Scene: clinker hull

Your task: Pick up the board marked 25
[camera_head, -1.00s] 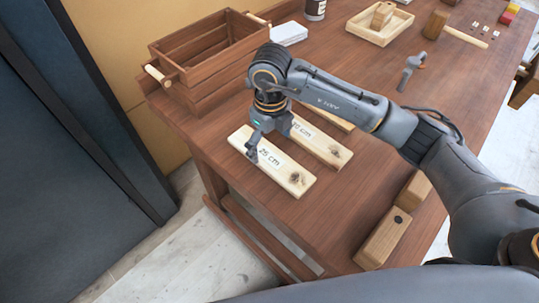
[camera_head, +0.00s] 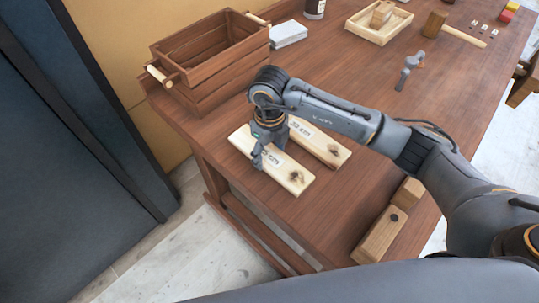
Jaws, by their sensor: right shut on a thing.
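The board marked 25 (camera_head: 287,175) is a pale wooden plank with a dark knot at its right end. It lies near the table's front left edge, its label partly hidden by my gripper. My right gripper (camera_head: 259,157) reaches down over its left half and is shut on it. I cannot tell whether the board is clear of the table top. A second labelled board (camera_head: 321,146) lies just behind it, partly hidden by my wrist. My left gripper is not in view.
A slatted wooden crate (camera_head: 198,88) stands at the back left, beside a white stack (camera_head: 288,34). Wooden blocks (camera_head: 379,236) lie at the front right, near my right arm. A grey clamp-like tool (camera_head: 408,71), a mallet (camera_head: 436,24) and a shallow tray (camera_head: 354,29) lie farther back.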

